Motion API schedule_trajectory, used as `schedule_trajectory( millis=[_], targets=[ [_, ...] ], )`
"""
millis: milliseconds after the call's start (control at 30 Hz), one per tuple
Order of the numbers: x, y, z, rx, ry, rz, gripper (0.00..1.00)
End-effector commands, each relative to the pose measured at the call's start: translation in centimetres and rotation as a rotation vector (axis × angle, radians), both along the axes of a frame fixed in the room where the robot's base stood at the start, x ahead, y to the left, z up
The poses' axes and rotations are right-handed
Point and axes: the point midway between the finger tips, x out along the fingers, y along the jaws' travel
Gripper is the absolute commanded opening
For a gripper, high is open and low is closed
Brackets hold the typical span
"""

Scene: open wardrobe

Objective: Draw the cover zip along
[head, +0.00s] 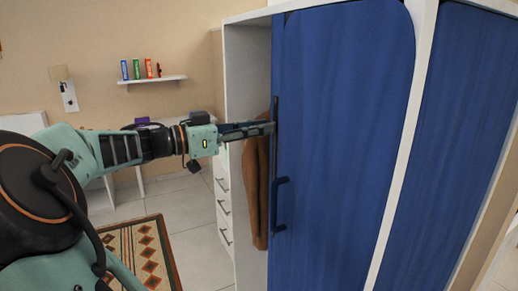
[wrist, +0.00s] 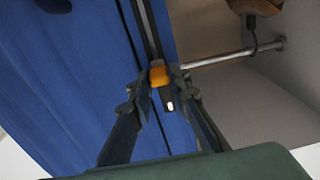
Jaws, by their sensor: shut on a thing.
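The blue cover (head: 345,130) hangs over the front of the white wardrobe, and its left edge is drawn partly back from an open side. In the wrist view the cover (wrist: 75,80) fills the left, with a dark zip track (wrist: 148,30) running along its edge. An orange zip slider (wrist: 158,75) with a dark pull tab (wrist: 168,103) sits on the track. My gripper (wrist: 162,88) has a finger on each side of the slider and is shut on it. In the head view my gripper (head: 270,128) is at the cover's left edge; the slider is too small to make out there.
A brown coat (head: 257,190) hangs inside the wardrobe (head: 247,75), close behind the cover's edge. The hanging rail (wrist: 232,58) shows in the wrist view. A dark handle (head: 279,205) is below my gripper. Drawers (head: 223,205), a wall shelf (head: 152,80) and a patterned rug (head: 135,250) are to the left.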

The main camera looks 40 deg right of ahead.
Motion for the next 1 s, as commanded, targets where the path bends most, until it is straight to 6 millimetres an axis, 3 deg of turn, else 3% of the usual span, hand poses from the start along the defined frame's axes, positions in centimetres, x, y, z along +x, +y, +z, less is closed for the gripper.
schedule_trajectory(
  millis=[33,100,300,800,833,1000],
  targets=[
    [0.0,0.0,1.7,-0.001,-0.002,0.002,0.0],
    [0.0,0.0,3.0,-0.002,-0.002,0.001,0.0],
    [0.0,0.0,5.4,-0.001,-0.001,0.001,0.0],
    [0.1,0.0,6.4,-0.006,0.001,0.002,0.0],
    [0.1,0.0,6.4,-0.007,0.0,0.002,0.18],
    [0.0,0.0,6.3,-0.005,0.001,0.001,0.35]
  ],
)
